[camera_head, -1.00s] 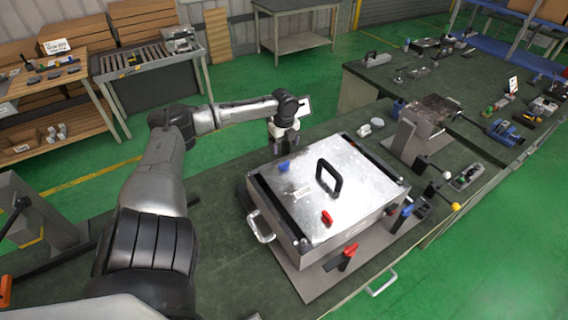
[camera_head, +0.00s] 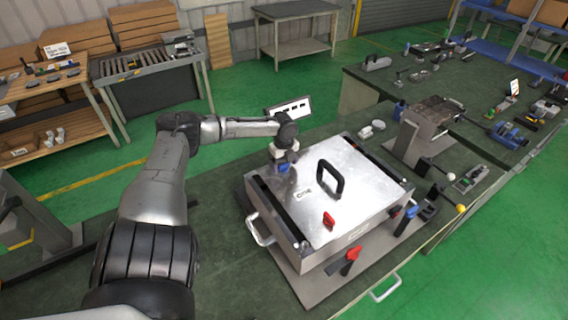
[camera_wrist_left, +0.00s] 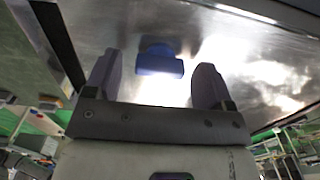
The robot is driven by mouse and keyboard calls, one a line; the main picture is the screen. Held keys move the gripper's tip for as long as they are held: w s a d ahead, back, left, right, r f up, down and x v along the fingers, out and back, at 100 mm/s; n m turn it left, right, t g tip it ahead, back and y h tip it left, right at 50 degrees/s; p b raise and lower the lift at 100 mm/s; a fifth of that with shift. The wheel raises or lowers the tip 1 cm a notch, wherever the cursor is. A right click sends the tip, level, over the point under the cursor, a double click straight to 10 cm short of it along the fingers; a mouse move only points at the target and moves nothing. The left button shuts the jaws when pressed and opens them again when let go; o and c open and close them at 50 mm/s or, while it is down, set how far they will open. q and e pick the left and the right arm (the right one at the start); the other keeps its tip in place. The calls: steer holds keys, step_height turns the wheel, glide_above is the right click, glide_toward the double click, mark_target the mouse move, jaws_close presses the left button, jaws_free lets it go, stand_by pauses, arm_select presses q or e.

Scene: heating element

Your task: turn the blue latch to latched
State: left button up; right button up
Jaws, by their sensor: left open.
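The blue latch (camera_head: 283,168) is a small blue knob on the far left part of the metal box's lid (camera_head: 350,180). It also shows in the left wrist view (camera_wrist_left: 160,62), where it lies between the two finger lines and a little beyond the fingertips. My left gripper (camera_head: 287,156) is at the far edge of the box, close to the latch. In the left wrist view my left gripper (camera_wrist_left: 157,78) is open, with a finger on each side of the latch. I cannot tell whether it touches it. My right gripper is not in view.
The lid carries a black handle (camera_head: 329,180) and a red latch (camera_head: 328,220). A red lever (camera_head: 350,254) and a blue lever (camera_head: 408,218) stand at the box's near side. A metal stand (camera_head: 412,140) is to the right. The bench left of the box is mostly clear.

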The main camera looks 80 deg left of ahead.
arm_select(q)
steer(key=shift+c, duration=0.3)
steer(key=c, duration=0.9)
steer(key=shift+r+n+p, duration=0.2)
steer(key=shift+n+p, duration=0.3)
steer(key=shift+p, duration=0.4)
steer(key=n+p, duration=1.1)
steer(key=p, duration=0.2)
steer(key=shift+d, duration=0.1)
steer(key=n+p, duration=0.3)
steer(key=n, duration=0.1)
steer(key=shift+f+n, duration=0.15)
steer(key=shift+n, duration=0.25)
steer(key=shift+n+p, duration=0.5)
steer(key=shift+p, duration=0.05)
steer(key=shift+f, duration=0.1)
